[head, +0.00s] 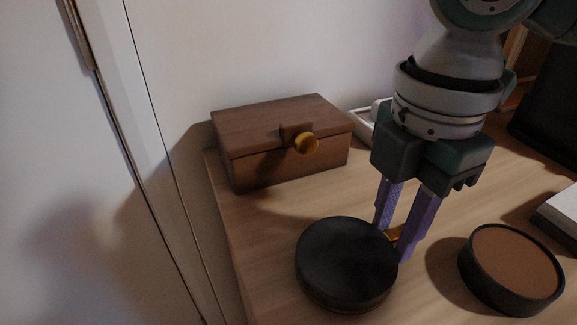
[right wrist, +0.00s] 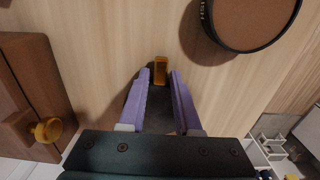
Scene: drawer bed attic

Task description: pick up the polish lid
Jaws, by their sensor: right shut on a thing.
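The polish lid (head: 345,262) is a flat black disc in the lower middle of the head view. My right gripper (head: 392,240) points down at its right edge and is shut on it. A small gold piece shows at the fingertips, and in the right wrist view it (right wrist: 160,70) lies just past the purple fingers of the right gripper (right wrist: 159,76). The dark lid is mostly hidden there. I cannot tell whether the lid touches the table. The open polish tin (head: 512,268) with brown polish stands to the right. My left gripper is not in view.
A wooden box (head: 285,140) with a gold knob (head: 306,143) stands at the back left of the wooden table (head: 265,240). A white tray (head: 365,122) is behind my gripper. A pale object (head: 560,212) lies at the right edge. The wall rises behind.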

